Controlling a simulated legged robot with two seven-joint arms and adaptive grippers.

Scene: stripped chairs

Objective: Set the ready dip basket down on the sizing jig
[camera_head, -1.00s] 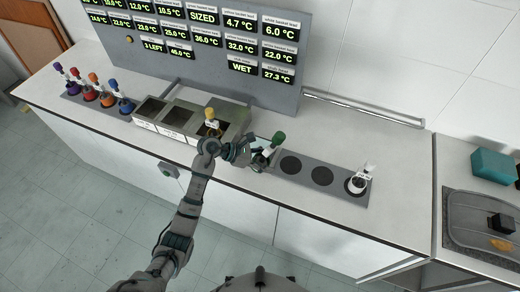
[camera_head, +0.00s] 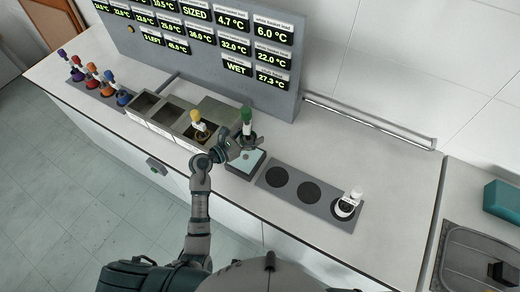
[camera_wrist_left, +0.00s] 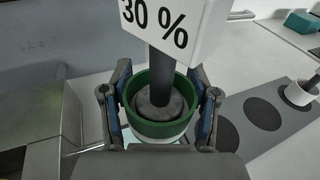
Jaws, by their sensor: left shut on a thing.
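My left gripper (camera_head: 243,142) is shut on a dip basket with a green top (camera_head: 246,115). In the left wrist view the green rim (camera_wrist_left: 133,122) sits between the two fingers, with a dark rod and a white "30 %" tag (camera_wrist_left: 170,25) above it. The basket looks upright over a small block with a pale top, which seems to be the sizing jig (camera_head: 240,170). The gripper and basket hide part of the jig. I cannot tell whether the basket's bottom touches it. My right gripper is not in view.
A tank (camera_head: 165,113) with open wells stands left of the jig, a yellow-handled basket (camera_head: 197,120) in its right well. A grey strip (camera_head: 292,202) with round dark spots lies right, a white basket (camera_head: 346,205) at its right end. A display board (camera_head: 215,40) stands behind.

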